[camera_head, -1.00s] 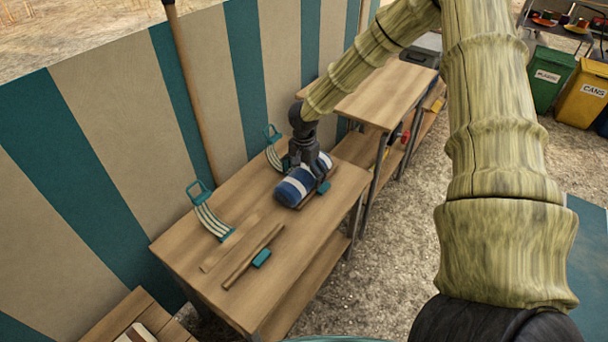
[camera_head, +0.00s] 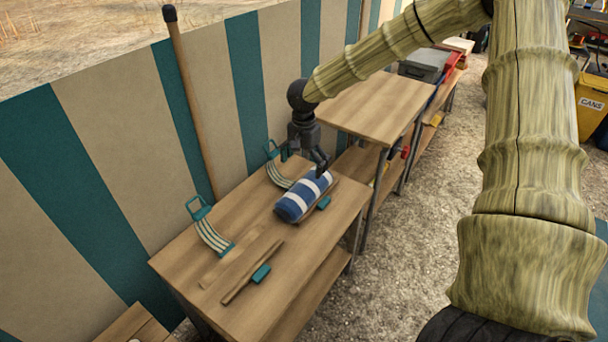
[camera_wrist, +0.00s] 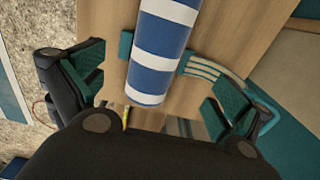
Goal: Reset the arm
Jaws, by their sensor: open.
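My gripper (camera_head: 308,158) is above the far part of the wooden table (camera_head: 215,257), fingers pointing down. In the wrist view my gripper (camera_wrist: 157,92) is open, its teal-padded fingers wide apart with nothing gripped. A blue and white striped roll (camera_head: 304,196) lies on the table just below the gripper. In the wrist view the roll (camera_wrist: 158,68) shows between the fingers, apart from both. The roll rests on or against a thin wooden piece with a teal block (camera_head: 324,203), partly hidden by it.
Two striped straps with teal handles (camera_head: 212,232) (camera_head: 275,168) lie along the table's wall side. A wooden stick with a teal block (camera_head: 261,274) lies nearer. A striped panel (camera_head: 90,160) and a leaning pole (camera_head: 190,100) border the left. A higher table (camera_head: 375,105) stands beyond.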

